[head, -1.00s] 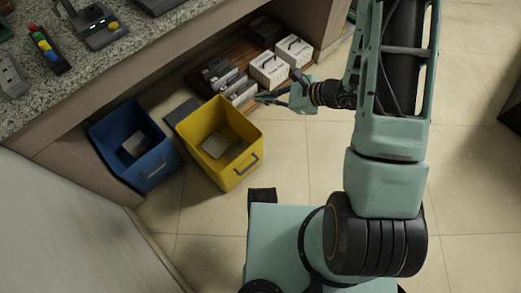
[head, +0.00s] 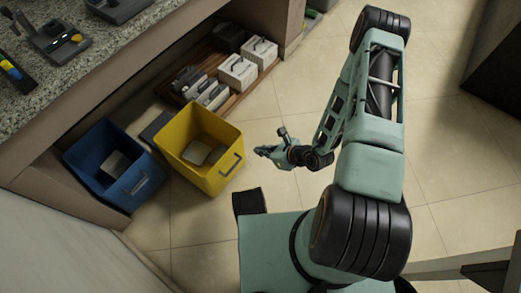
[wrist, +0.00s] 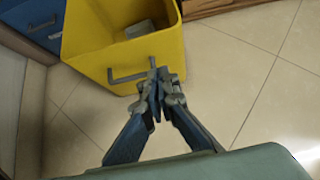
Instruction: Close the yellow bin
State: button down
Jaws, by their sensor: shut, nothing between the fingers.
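The yellow bin (head: 228,184) stands on the floor, pulled out in front of the counter, its top open and a grey item (head: 197,153) inside. Its front carries a dark handle bar (head: 231,162). My gripper (head: 262,151) is just to the right of the bin in the head view. In the wrist view, the yellow bin (wrist: 90,62) is straight ahead and my gripper (wrist: 158,78) is shut and empty. The fingertips overlap the right end of the handle (wrist: 128,76) in the picture; I cannot tell whether they touch it.
A blue bin (head: 112,190) stands open to the left of the yellow one. Grey and white boxes (head: 237,73) sit on a low wooden board under the counter. The granite counter (head: 90,75) overhangs at upper left.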

aim_at(237, 143)
jog(key=b+x, duration=0.1)
jog(key=x, duration=0.2)
jog(key=r+b+x, duration=0.1)
jog(key=x, duration=0.2)
jog(key=w+a+b+x, duration=0.1)
jog(key=x, duration=0.2)
jog(key=shift+r, duration=0.3)
jog(key=shift+w+a+r, duration=0.1)
jog(key=shift+w+a, duration=0.2)
jog(key=shift+a, duration=0.05)
